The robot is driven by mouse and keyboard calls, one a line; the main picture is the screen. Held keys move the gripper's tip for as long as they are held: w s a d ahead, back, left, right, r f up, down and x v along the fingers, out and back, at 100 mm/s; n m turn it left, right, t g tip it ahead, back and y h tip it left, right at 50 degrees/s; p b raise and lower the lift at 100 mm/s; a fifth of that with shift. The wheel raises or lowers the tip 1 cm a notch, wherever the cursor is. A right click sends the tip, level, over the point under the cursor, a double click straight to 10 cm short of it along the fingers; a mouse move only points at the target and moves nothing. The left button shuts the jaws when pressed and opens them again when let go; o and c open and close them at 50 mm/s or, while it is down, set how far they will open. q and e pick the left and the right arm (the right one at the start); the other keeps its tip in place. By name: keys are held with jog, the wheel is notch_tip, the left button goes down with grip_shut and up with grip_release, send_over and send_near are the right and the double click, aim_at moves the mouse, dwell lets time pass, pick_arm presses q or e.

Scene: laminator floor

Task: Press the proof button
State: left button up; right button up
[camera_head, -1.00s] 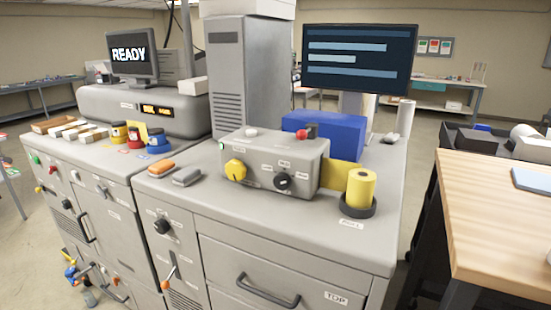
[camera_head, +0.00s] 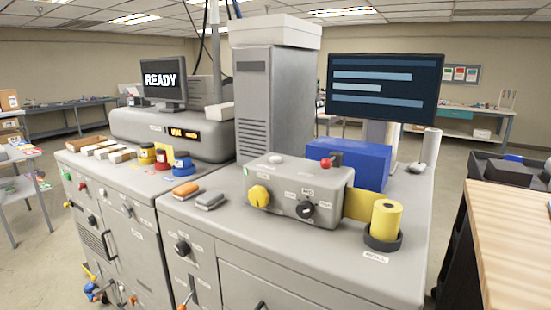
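A grey control box (camera_head: 300,190) stands on the right cabinet's top. It bears a yellow knob (camera_head: 259,196) and a black knob (camera_head: 305,209) on its front. A pale round button (camera_head: 275,159) sits on its top, and a red button (camera_head: 326,163) shows at its back right. A small green light (camera_head: 246,171) is at its left end. The labels are too small to read, so I cannot tell which control is the proof button. More small buttons, one green (camera_head: 67,175) and one red (camera_head: 82,186), are on the left cabinet's front. Neither gripper is in view.
A READY monitor (camera_head: 163,80) stands on the machine at left. Ink jars (camera_head: 182,161), an orange block (camera_head: 185,189) and a grey block (camera_head: 210,200) lie nearby. A yellow roll (camera_head: 387,220) stands right of the box. A wooden table (camera_head: 510,230) is at right.

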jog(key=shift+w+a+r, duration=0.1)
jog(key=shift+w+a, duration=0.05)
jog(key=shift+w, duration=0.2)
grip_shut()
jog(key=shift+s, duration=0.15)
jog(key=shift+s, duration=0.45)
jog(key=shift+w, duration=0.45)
